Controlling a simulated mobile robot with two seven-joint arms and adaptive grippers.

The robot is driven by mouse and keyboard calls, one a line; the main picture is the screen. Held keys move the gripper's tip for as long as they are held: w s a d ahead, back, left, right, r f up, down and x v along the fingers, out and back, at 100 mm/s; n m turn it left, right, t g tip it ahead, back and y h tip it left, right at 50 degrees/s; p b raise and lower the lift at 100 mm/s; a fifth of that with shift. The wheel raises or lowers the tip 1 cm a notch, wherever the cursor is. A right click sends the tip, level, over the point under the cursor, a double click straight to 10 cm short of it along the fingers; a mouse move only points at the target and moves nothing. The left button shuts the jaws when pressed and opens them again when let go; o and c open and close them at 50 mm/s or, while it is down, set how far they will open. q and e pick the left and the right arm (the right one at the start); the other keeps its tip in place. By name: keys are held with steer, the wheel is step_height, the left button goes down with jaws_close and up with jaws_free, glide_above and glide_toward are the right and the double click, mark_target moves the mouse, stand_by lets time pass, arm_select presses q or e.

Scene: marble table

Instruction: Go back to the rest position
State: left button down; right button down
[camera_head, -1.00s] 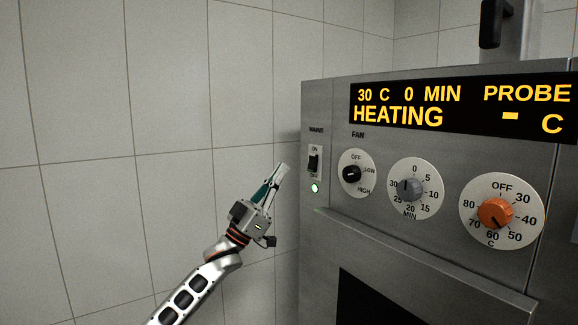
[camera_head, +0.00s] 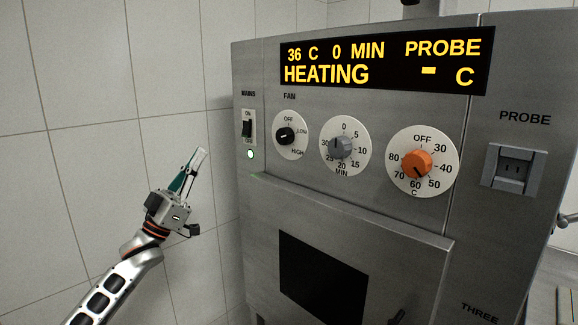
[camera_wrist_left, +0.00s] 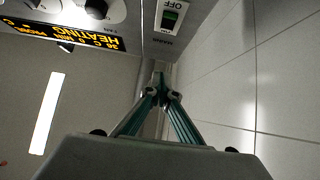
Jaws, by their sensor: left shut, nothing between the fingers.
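My left gripper (camera_head: 200,153) is shut and empty, raised in front of the tiled wall to the left of the steel oven (camera_head: 340,205). It touches nothing that I can see. In the left wrist view its fingers (camera_wrist_left: 160,78) meet at the tips. My right gripper is not in view.
The oven panel has a display (camera_head: 384,62) reading 36 C, 0 MIN, HEATING. A mains switch (camera_head: 247,124) with a lit green lamp (camera_head: 250,154), a fan knob (camera_head: 285,136), a minute knob (camera_head: 339,147) and an orange temperature knob (camera_head: 416,163) sit below. The tiled wall (camera_head: 80,90) is at left.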

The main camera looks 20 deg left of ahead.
arm_select(q)
steer(key=s+d+f+n+g+y, duration=0.15)
steer(key=d+f, duration=0.25)
steer(key=f, duration=0.8)
steer(key=s+d+f+g+y, duration=0.1)
steer(key=d+f+g+y, duration=0.25)
steer(key=f, duration=0.75)
steer(key=s+d+f+n+g+y, duration=0.15)
steer(key=d+f, duration=0.35)
steer(key=f, duration=0.7)
steer(key=s+d+f+m+g+y, duration=0.1)
steer(key=s+d+f+g, duration=0.3)
steer(key=s+f, duration=0.7)
steer(key=s+d+f+m+g+y, duration=0.1)
steer(key=s+d+f+g, duration=0.3)
steer(key=s+d+f, duration=0.5)
steer(key=s+f, duration=0.3)
steer(key=f, duration=0.2)
steer(key=shift+s+d+m+g, duration=0.15)
steer(key=shift+d+m+g, duration=0.1)
steer(key=shift+m+g, duration=0.15)
